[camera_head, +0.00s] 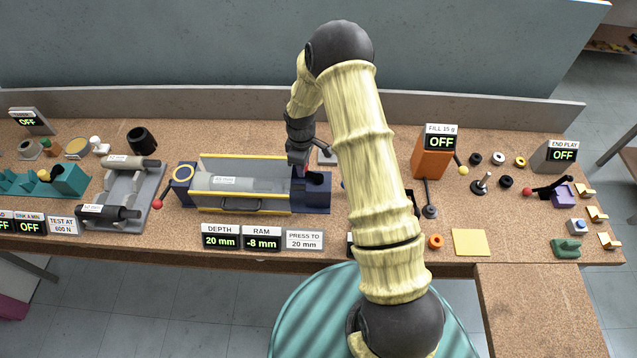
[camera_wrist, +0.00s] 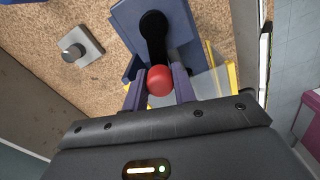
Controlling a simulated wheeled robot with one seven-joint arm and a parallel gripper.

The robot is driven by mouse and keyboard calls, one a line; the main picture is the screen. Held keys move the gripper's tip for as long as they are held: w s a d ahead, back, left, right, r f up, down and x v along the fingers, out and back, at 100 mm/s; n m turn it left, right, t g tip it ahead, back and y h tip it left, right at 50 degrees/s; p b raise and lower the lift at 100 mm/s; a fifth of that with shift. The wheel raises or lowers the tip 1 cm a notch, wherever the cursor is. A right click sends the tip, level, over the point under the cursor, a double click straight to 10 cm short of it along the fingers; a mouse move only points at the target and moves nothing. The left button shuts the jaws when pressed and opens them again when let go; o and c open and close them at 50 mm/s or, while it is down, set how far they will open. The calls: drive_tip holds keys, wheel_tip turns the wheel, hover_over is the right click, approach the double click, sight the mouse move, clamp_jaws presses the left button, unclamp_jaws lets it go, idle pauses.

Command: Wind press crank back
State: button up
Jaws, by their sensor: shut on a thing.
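The press (camera_head: 242,207) lies on the bench, with blue ends, yellow rails and a grey cylinder in a clear-sided bay. Its signs read DEPTH 20 mm, RAM -8 mm and PRESS TO 20 mm. In the wrist view a black crank arm (camera_wrist: 154,38) on the blue end block (camera_wrist: 178,22) ends in a red ball knob (camera_wrist: 159,80). My gripper (camera_wrist: 159,88) has its two fingers shut on the knob, one on each side. In the head view my gripper (camera_head: 299,170) is at the press's right end and largely hides the crank.
Another red-knobbed lever (camera_head: 158,204) sticks out at the press's left end. An orange FILL box (camera_head: 432,160) stands to the right. A grey wall (camera_head: 230,104) runs behind the bench.

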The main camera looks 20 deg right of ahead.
drive_tip(key=n, duration=0.1)
drive_tip(key=s+n, duration=0.1)
drive_tip(key=n, duration=0.1)
drive_tip(key=shift+s+a+n, duration=0.2)
drive_tip(key=shift+a+n, duration=0.1)
drive_tip(key=shift+a, duration=0.1)
drive_tip(key=shift+s+a+f+n+p, duration=0.1)
drive_tip(key=shift+s+n+p, duration=0.4)
drive_tip(key=shift+n, duration=0.7)
drive_tip(key=shift+s+n+p, duration=0.35)
drive_tip(key=shift+s+n, duration=0.25)
drive_tip(key=shift+n, duration=0.6)
